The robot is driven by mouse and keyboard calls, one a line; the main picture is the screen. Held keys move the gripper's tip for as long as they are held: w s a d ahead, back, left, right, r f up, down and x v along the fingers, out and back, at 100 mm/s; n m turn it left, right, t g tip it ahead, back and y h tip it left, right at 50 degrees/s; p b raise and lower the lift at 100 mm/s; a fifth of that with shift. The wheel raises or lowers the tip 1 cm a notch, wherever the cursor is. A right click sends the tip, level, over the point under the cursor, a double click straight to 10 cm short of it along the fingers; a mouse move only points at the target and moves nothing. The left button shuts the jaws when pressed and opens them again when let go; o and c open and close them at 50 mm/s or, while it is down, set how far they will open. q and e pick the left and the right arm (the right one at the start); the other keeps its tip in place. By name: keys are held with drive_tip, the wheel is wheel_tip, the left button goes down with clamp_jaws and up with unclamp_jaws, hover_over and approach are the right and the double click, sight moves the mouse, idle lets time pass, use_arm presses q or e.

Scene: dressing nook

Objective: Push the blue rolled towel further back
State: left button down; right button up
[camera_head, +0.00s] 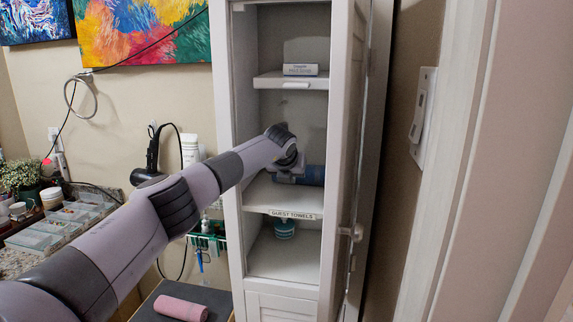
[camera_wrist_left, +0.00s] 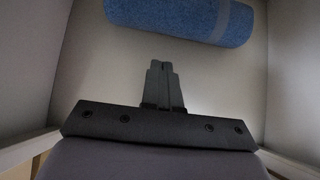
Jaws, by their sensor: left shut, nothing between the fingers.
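The blue rolled towel (camera_head: 314,175) lies crosswise on the cabinet's middle shelf (camera_head: 285,197), whose front edge has a "GUEST TOWELS" label. It also shows in the left wrist view (camera_wrist_left: 180,17), cut off by the top edge, with a paler band near its right end. My left gripper (camera_head: 291,176) is inside this compartment, partly hidden by its own wrist. In the left wrist view its fingers (camera_wrist_left: 162,68) are shut and empty, pointing at the towel's near side with a small gap between. My right gripper is not in view.
The compartment's side walls stand close on both sides. Above is a shelf with a small box (camera_head: 300,70); below, a teal striped item (camera_head: 284,229). The open cabinet door (camera_head: 358,150) stands at right. A pink rolled towel (camera_head: 181,308) lies on a dark surface below.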

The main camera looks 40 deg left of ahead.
use_arm(q)
drive_tip(key=shift+s+r, duration=0.4)
drive_tip(key=shift+s, duration=0.05)
drive_tip(key=b+v, duration=0.2)
drive_tip(key=v, duration=0.6)
drive_tip(key=shift+w, duration=0.1)
